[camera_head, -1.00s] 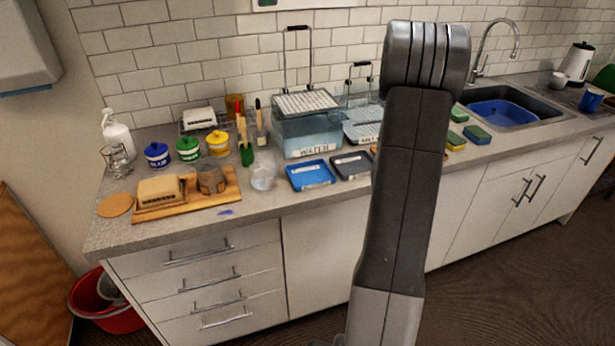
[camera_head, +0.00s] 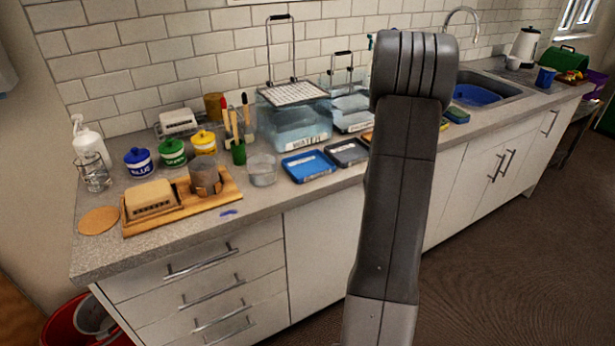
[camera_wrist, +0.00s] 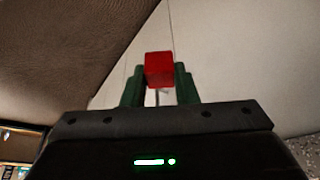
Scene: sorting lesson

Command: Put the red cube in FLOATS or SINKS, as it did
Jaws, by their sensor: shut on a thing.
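The red cube (camera_wrist: 159,68) is held between the green fingers of my gripper (camera_wrist: 159,78) in the wrist view, up off any surface. In the head view my arm shows, but the gripper and cube are hidden. A blue tray (camera_head: 306,160) and a dark grey tray (camera_head: 345,148) lie side by side near the counter's front edge. Each has a white label too small to read. Behind them stands a clear tank (camera_head: 298,131) marked WATER, with a wire rack and handle above it.
A clear tub (camera_head: 262,171) stands left of the blue tray. The sink is farther right.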

